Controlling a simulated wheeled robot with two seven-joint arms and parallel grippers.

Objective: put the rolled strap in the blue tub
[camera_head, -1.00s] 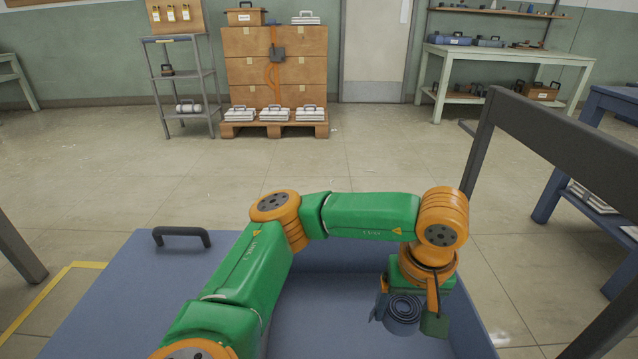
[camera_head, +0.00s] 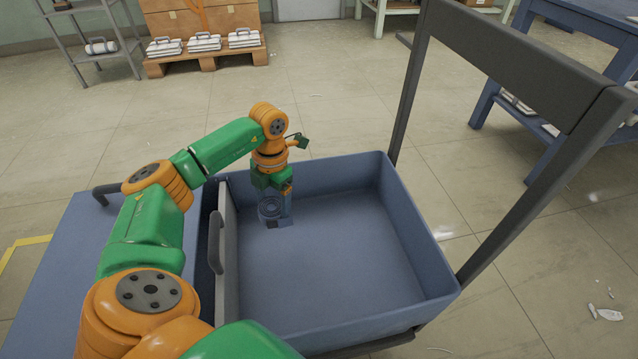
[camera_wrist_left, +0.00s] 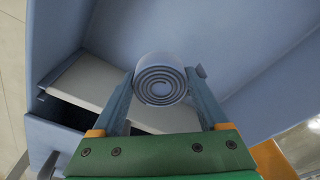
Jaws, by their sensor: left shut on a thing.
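The rolled strap (camera_head: 269,209) is a blue-grey coil. My left gripper (camera_head: 277,206) is shut on it, with one finger on each side. In the left wrist view the coil (camera_wrist_left: 160,78) shows its spiral end between the two fingers. The blue tub (camera_head: 418,235) is a wide open box with upright walls. The gripper and strap are over the tub's inside, near its far left corner. I cannot tell how far the strap is above the tub floor, which looks empty. My right gripper is not in view.
A grey panel with a handle (camera_head: 216,245) stands along the tub's left side. A flat blue surface (camera_head: 60,290) lies left of it. A dark grey frame (camera_head: 520,60) rises on the right. A blue table (camera_head: 590,40) stands beyond on open tiled floor.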

